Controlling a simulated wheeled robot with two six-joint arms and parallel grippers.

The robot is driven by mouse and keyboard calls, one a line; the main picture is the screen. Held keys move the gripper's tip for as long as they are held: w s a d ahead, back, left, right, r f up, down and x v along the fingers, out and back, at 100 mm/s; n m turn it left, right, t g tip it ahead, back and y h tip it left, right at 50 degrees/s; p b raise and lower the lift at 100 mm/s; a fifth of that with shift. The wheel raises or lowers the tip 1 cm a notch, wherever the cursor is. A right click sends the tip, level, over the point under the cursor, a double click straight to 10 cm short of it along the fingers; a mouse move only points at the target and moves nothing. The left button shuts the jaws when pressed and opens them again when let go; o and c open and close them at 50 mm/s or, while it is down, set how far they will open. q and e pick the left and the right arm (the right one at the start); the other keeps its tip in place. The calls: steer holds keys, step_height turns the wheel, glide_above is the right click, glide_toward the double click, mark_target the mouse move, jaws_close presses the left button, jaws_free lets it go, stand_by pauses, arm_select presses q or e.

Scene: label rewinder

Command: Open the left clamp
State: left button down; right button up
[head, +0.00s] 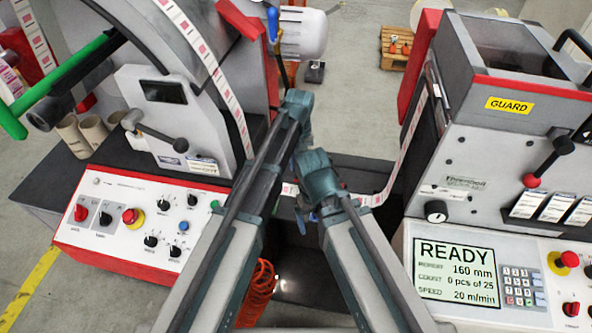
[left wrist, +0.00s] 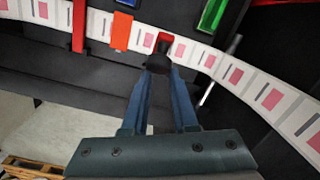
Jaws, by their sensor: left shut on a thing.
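In the left wrist view my left gripper (left wrist: 160,68) is shut on a small black knob (left wrist: 158,63). A red part (left wrist: 165,40) shows just behind the knob, at the printed label strip (left wrist: 190,52); I take the two to be the left clamp. Another red bar (left wrist: 79,25) lies across the strip farther left in that view. In the head view the left fingertips and the clamps are hidden behind my arms. My right arm's wrist (head: 318,172) is low between the two machine halves; its jaws are not clear. The strip also shows in the head view (head: 236,112).
An orange piece (left wrist: 121,30) crosses the strip, and a green piece (left wrist: 213,14) lies beyond it. The red-edged control panel (head: 120,218) is at left; the READY screen (head: 456,268) and guard housing (head: 505,120) are at right. A pallet (head: 400,47) stands behind.

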arm_select(q)
steer(key=shift+w+d+g, duration=0.4)
steer(key=shift+w+d, duration=0.15)
steer(key=shift+w, duration=0.1)
steer(key=c, duration=1.4)
jaws_free()
steer(key=shift+s+f, duration=0.1)
steer(key=shift+s, duration=0.15)
steer(key=shift+o, duration=1.2)
steer(key=shift+s+d, duration=0.1)
steer(key=shift+s, duration=0.05)
steer(key=o, duration=0.6)
steer(key=shift+a, duration=0.2)
steer(key=shift+o, duration=0.2)
step_height(320, 180, up, 14)
steer(key=w+p, duration=0.1)
steer(key=p, duration=1.2)
steer(key=shift+w+d+p, duration=0.15)
steer(key=shift+w+p, duration=0.15)
steer(key=shift+p, duration=0.05)
